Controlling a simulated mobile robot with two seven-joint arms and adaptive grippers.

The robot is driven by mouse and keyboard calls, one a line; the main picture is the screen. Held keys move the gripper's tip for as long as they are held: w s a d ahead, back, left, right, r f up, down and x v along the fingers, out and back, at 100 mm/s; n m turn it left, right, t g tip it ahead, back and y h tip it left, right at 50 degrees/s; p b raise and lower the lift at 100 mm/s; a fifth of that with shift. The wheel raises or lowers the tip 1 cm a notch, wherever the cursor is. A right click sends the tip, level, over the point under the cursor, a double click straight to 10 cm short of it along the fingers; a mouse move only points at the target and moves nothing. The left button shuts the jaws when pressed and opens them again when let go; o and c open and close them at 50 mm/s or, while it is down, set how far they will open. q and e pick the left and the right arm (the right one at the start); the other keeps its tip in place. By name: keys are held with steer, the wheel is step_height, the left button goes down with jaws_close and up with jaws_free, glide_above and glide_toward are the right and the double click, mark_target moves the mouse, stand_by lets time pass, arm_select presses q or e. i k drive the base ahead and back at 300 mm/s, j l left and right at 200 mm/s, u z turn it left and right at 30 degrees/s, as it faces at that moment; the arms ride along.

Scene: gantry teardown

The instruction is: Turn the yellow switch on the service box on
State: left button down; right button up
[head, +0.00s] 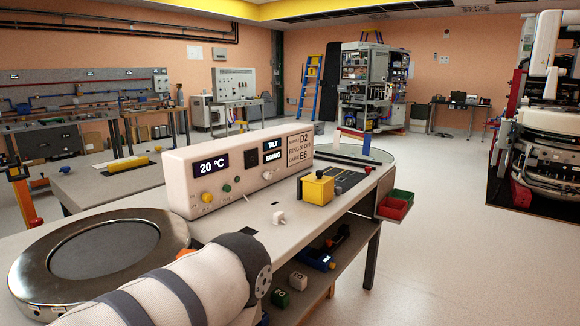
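A long white console box (243,172) stands on the bench, with a "20 °C" display, a "TILT / SWNG" display and a label panel. A yellow round knob or button (207,197) sits low on its front at the left, with a green one (227,188) to its right. I cannot tell which way the yellow one is set. A small yellow box (316,188) with a dark top part stands on the bench in front of the console's right end. I cannot tell which of these is the service box. Neither gripper shows; only a striped link of my arm crosses the lower left.
A round metal-rimmed plate (100,250) lies at the bench's left end. A small white block (279,218) stands in front of the console. Red and green bins (392,206) hang at the bench's right end. Open floor (445,260) lies to the right.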

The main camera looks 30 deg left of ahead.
mark_target(207, 198)
steer(key=u, duration=1.45)
